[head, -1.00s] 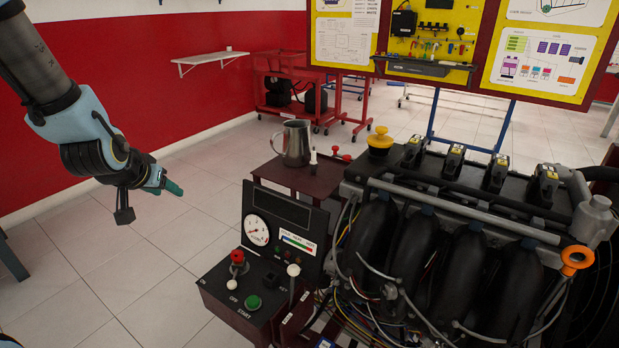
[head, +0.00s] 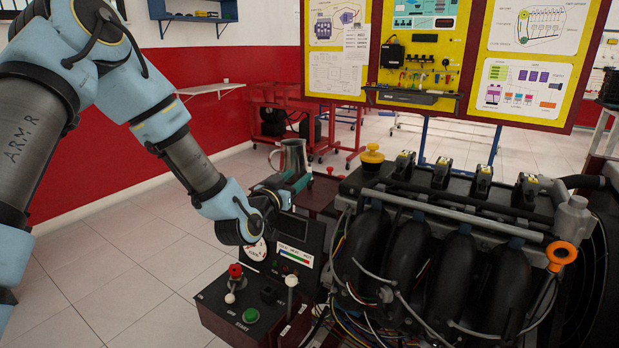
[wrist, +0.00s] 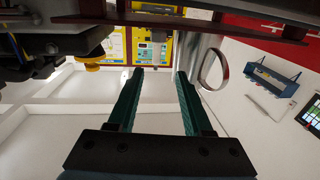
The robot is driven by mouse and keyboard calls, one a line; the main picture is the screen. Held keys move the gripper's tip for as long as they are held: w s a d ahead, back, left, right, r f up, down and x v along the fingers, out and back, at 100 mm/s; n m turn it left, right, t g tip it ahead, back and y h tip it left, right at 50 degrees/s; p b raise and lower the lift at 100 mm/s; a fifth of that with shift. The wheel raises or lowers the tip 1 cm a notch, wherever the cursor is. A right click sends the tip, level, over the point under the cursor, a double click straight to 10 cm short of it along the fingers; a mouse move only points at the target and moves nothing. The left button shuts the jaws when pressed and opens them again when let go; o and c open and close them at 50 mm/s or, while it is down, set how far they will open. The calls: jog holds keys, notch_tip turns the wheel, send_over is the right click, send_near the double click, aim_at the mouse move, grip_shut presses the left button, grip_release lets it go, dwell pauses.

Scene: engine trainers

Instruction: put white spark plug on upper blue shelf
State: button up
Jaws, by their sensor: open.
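The blue shelf (head: 196,17) is on the far wall at the upper left of the head view. A blue shelf also shows at the right of the wrist view (wrist: 271,86). My gripper (head: 301,184) is at the dark red stand beside the engine, in front of the metal jug.
The metal jug (head: 292,156) stands close behind my gripper; its handle shows right of the fingers in the wrist view. The engine (head: 440,250) is to the right. The control box (head: 250,305) with its knobs lies below my wrist. Open floor (head: 130,245) lies left.

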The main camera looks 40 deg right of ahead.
aim_at(308, 168)
jog(key=x, duration=0.1)
jog(key=p+x, duration=0.1)
jog(key=x, duration=0.1)
jog(key=p+x, duration=0.1)
jog(key=shift+s+d+r, duration=0.15)
jog(key=shift+d+r, duration=0.05)
jog(key=shift+d, duration=0.3)
jog(key=shift+d+f, duration=0.1)
jog(key=shift+d, duration=0.3)
grip_shut()
